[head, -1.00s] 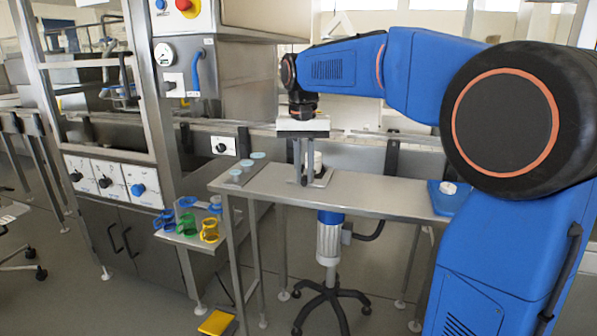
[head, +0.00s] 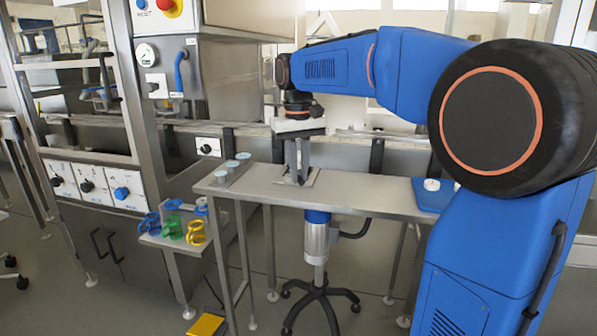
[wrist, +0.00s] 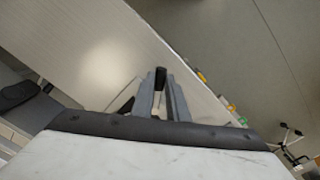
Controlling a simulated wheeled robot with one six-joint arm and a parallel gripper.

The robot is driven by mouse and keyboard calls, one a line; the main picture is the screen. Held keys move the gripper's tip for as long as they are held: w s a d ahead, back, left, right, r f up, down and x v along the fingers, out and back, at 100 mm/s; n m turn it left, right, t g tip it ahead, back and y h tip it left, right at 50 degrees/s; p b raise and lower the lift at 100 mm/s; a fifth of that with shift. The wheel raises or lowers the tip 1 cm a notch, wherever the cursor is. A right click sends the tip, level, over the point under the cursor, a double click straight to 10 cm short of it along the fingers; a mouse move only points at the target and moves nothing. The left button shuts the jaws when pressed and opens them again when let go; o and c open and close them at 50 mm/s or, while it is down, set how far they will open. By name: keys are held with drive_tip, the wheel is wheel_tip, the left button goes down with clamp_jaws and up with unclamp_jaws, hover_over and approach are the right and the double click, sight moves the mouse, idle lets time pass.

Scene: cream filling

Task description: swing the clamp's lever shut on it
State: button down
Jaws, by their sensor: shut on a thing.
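My gripper (head: 301,180) points down at the bench and is shut on a dark, upright piece in the wrist view, which looks like the lever (wrist: 160,76) of the clamp. Only the dark tip of the lever shows between the two grey fingers (wrist: 158,103). The clamp's body is hidden behind the fingers, so I cannot tell how far the lever is swung. A small grey plate (head: 313,174) lies on the bench under and around the fingertips.
The steel bench (head: 375,196) is mostly clear right of the gripper. A blue tray (head: 424,201) with a white round piece (head: 431,184) is at its right end. Several pale-topped pieces stand at its left end. Blue, green (head: 172,228) and yellow (head: 196,233) pieces sit on a lower shelf.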

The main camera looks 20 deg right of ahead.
sight(299, 178)
drive_tip(key=c, duration=1.7)
unclamp_jaws()
drive_tip(key=shift+r, duration=0.1)
wheel_tip(299, 178, up, 17)
drive_tip(key=shift+a+r, duration=0.1)
drive_tip(key=shift+a, duration=0.05)
drive_tip(key=shift+s, duration=0.1)
drive_tip(key=s+f+t, duration=0.1)
drive_tip(key=s+f, duration=0.8)
drive_tip(key=f, duration=0.2)
drive_tip(key=s+d+f+t, duration=0.1)
drive_tip(key=s+f+t, duration=0.1)
drive_tip(key=s+f, duration=0.8)
drive_tip(key=s+f+t, duration=0.1)
drive_tip(key=s+f, duration=0.9)
drive_tip(key=f, duration=0.3)
drive_tip(key=shift+s+d+f+t, duration=0.1)
drive_tip(key=shift+s+d+t, duration=0.1)
drive_tip(key=shift+t, duration=0.2)
